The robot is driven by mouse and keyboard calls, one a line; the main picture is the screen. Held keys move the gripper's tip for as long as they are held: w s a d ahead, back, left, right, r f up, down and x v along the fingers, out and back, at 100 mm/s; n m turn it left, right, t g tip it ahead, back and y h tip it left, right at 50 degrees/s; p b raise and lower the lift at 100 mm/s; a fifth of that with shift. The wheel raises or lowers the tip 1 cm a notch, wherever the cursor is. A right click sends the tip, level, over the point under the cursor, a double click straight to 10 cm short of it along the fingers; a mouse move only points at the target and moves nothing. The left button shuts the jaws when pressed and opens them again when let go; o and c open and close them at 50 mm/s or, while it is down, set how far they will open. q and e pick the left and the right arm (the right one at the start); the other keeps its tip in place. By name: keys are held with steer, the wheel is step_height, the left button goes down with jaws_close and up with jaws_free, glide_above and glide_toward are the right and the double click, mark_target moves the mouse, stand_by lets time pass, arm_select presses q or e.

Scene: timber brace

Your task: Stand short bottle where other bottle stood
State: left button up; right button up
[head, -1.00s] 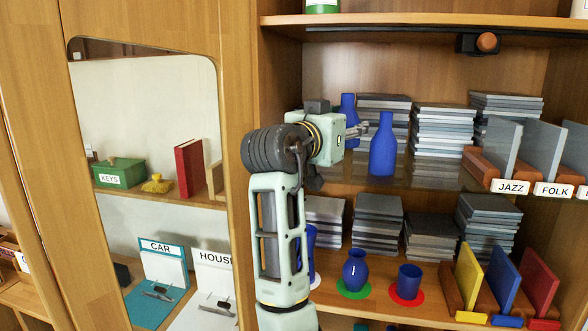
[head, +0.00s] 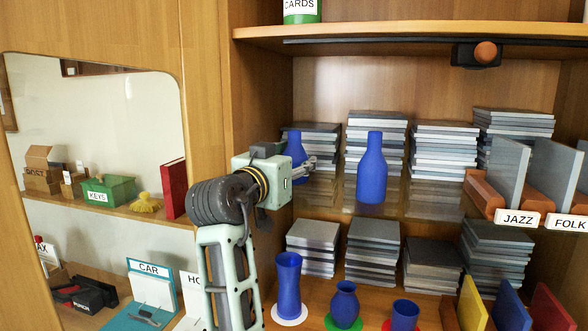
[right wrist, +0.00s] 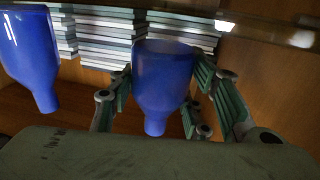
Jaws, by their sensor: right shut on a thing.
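My right gripper (head: 308,165) is shut on a blue bottle (head: 295,146) at the left of the glass shelf. In the head view the gripper hides its lower part. In the right wrist view the held bottle (right wrist: 160,80) appears neck-down between the fingers, as that picture is inverted. Whether its base touches the shelf I cannot tell. A second blue bottle (head: 371,175) stands upright and free on the glass shelf to the right; it also shows in the right wrist view (right wrist: 30,55). It looks larger than the held one. My left gripper is not in view.
Stacks of grey cases (head: 377,140) stand behind the bottles. JAZZ and FOLK holders (head: 485,195) are at the right. Below stand a blue vase (head: 289,285) on a white disc, a round vase (head: 345,305) on green and a cup (head: 404,317) on red.

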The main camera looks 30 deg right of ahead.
steer(key=shift+a+f, duration=0.15)
steer(key=shift+f, duration=1.15)
steer(key=o, duration=1.3)
steer(key=shift+r, duration=0.1)
steer(key=shift+o, duration=0.2)
